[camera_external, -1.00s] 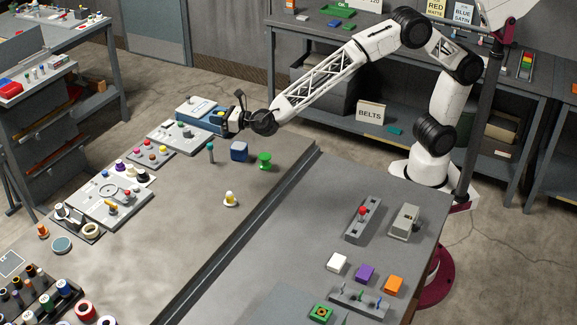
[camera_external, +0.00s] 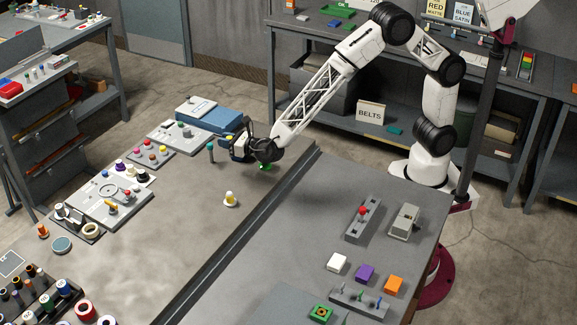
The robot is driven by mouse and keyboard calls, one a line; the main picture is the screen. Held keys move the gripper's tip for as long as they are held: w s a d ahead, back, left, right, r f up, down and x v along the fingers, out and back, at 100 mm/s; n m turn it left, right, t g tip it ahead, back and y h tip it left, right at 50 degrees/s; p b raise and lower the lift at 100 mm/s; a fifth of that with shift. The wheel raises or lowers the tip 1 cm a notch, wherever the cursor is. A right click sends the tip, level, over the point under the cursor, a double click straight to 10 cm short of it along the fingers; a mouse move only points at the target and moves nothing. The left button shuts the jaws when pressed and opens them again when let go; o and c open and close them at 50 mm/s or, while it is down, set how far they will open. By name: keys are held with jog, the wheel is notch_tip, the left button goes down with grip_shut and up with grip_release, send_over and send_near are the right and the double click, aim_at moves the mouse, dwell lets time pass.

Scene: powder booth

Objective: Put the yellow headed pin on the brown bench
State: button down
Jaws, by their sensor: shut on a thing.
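My gripper (camera_external: 238,142) is above the far part of the brown-grey bench (camera_external: 165,235), in front of the blue case (camera_external: 215,118). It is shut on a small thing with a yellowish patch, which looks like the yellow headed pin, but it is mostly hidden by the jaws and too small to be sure.
A teal-topped pin (camera_external: 211,152) stands just left of the gripper. Grey trays with coloured knobs (camera_external: 152,152) line the bench's left side. A raised dark rail (camera_external: 240,240) separates the bench from the grey table (camera_external: 290,240). The bench's middle is clear.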

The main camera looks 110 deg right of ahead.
jog(key=shift+s+a+f, duration=0.1)
jog(key=shift+s+f, duration=0.2)
jog(key=shift+f, duration=0.4)
jog(key=shift+w, duration=0.1)
send_over(189, 175)
jog(key=shift+s+a+f, duration=0.1)
jog(key=shift+s+f, duration=0.35)
jog(key=shift+f, duration=0.3)
dwell(0.3)
jog(key=shift+w+f, duration=0.2)
jog(key=shift+f, duration=0.7)
jog(key=shift+w+f, duration=0.2)
jog(key=shift+f, duration=0.65)
jog(key=shift+f, duration=0.15)
